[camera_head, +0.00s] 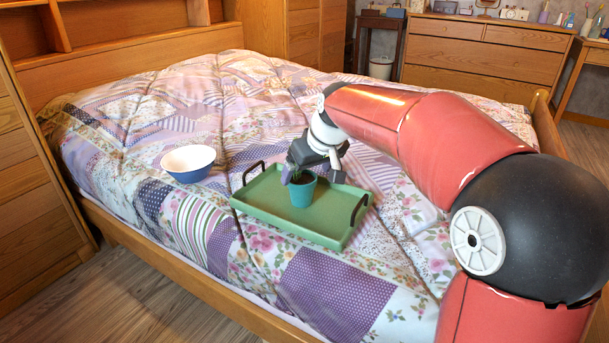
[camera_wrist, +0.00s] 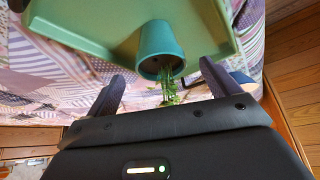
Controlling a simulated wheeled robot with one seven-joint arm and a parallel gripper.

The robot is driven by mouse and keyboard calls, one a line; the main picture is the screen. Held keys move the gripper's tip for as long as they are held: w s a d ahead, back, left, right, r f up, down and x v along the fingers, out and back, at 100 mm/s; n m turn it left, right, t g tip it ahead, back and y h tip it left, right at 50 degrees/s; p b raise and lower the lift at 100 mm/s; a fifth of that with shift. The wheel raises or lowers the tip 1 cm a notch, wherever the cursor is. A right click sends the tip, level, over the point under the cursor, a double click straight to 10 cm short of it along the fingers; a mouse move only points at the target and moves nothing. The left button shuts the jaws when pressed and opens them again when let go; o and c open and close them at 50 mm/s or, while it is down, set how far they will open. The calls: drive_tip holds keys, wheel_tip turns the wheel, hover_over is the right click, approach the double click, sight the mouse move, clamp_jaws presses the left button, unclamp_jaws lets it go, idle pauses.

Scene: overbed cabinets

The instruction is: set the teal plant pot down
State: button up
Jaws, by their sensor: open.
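The teal plant pot (camera_head: 302,192) stands upright on the green tray (camera_head: 262,217), near the tray's middle. In the wrist view the pot (camera_wrist: 160,45) shows upside down, with its green plant (camera_wrist: 167,88) between my fingers. My gripper (camera_head: 302,170) is just above the pot in the head view. In the wrist view my gripper (camera_wrist: 160,78) is open, with a finger on each side of the plant and a gap from the pot wall. The pot's base appears to rest on the tray.
The tray has dark handles (camera_head: 361,208) at its ends and lies on the patchwork bed (camera_head: 330,285). A blue and white bowl (camera_head: 188,164) sits on the quilt left of the tray. A wooden dresser (camera_head: 481,54) stands at the back right.

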drive_tip(key=p+v, duration=0.1)
drive_tip(key=v, duration=0.7)
drive_tip(key=s+d+f+m+h, duration=0.1)
drive_tip(key=s+d+f, duration=0.2)
drive_tip(key=s, duration=0.6)
drive_tip(key=s+d+f+m+h, duration=0.1)
drive_tip(key=s+d+f+m, duration=0.1)
drive_tip(key=s, duration=0.7)
drive_tip(key=s+d+f+m, duration=0.2)
drive_tip(key=s+d+f, duration=0.2)
drive_tip(key=s, duration=0.5)
drive_tip(key=shift+s+f+h, duration=0.2)
drive_tip(key=shift+f+h, duration=0.2)
drive_tip(key=shift+f, duration=0.5)
